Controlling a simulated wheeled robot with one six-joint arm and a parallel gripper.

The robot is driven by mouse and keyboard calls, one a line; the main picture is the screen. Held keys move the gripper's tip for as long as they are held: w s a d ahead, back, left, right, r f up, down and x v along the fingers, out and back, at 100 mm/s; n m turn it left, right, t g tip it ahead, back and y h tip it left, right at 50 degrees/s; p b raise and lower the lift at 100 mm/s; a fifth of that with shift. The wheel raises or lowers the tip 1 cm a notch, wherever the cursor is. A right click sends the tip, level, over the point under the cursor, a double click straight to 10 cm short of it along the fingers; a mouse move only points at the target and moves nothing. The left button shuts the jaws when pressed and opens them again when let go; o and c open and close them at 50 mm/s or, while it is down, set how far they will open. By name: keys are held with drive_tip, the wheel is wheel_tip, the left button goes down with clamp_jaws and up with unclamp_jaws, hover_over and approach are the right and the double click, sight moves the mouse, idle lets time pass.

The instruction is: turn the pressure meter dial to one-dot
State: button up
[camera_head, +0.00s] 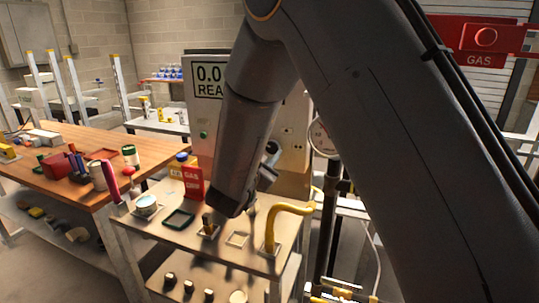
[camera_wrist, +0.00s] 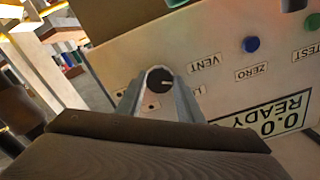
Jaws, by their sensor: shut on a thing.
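The black pressure meter dial (camera_wrist: 159,79) is on the beige meter panel (camera_wrist: 222,82) in the wrist view. A short white pointer mark on it points toward the right of that picture. My gripper (camera_wrist: 159,88) is at the panel with one finger on each side of the dial, shut on it. A VENT label (camera_wrist: 204,64) is right of the dial. Another label below it is partly hidden by a finger. Small dark marks (camera_wrist: 122,97) show near the left finger; I cannot tell how many dots they form. In the head view my arm covers the dial and much of the meter box (camera_head: 200,110).
The panel also has a blue button (camera_wrist: 250,44), a green button (camera_wrist: 313,22) and a display (camera_wrist: 279,117) reading 0.0 READY. In the head view, a cart (camera_head: 185,246) with a yellow hose (camera_head: 292,207) stands below my gripper. A cluttered wooden workbench (camera_head: 75,187) is at left.

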drive_tip(key=m+b, duration=0.3)
drive_tip(key=shift+f, duration=0.15)
drive_tip(key=m+b, duration=0.9)
drive_tip(key=b, duration=0.2)
drive_tip(key=m+b, duration=0.4)
drive_tip(key=shift+b, duration=0.4)
drive_tip(key=shift+m, duration=0.3)
drive_tip(key=o, duration=1.1)
drive_tip(key=shift+r, duration=0.2)
drive_tip(key=shift+c, duration=0.2)
drive_tip(key=shift+s, duration=0.1)
